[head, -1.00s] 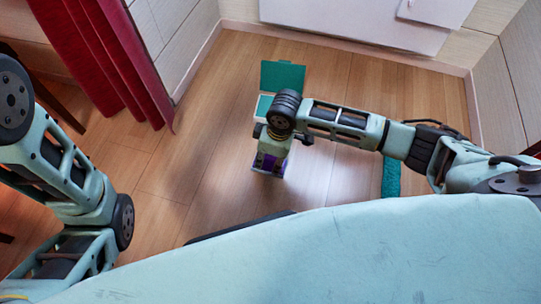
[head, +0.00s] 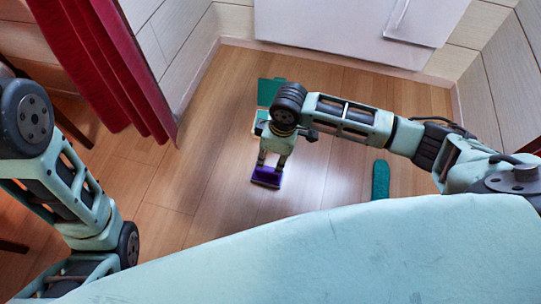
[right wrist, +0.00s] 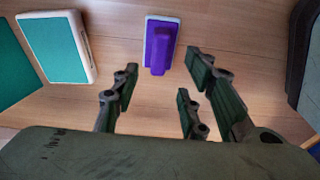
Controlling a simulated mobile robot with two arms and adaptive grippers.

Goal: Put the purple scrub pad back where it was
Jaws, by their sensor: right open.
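The purple scrub pad (head: 266,177) lies on the wooden floor in the head view, just below the fingertips of my right gripper (head: 273,162). In the right wrist view the purple pad (right wrist: 160,45) shows a raised purple grip on a pale base. It lies beyond the open fingers of my right gripper (right wrist: 160,85), with nothing between them. Whether a fingertip touches the pad cannot be told from the head view. My left gripper is out of view; only the left arm's links show.
A teal strip (head: 380,180) lies to the right. A red curtain (head: 110,65) hangs at left. Floor left of the pad is clear.

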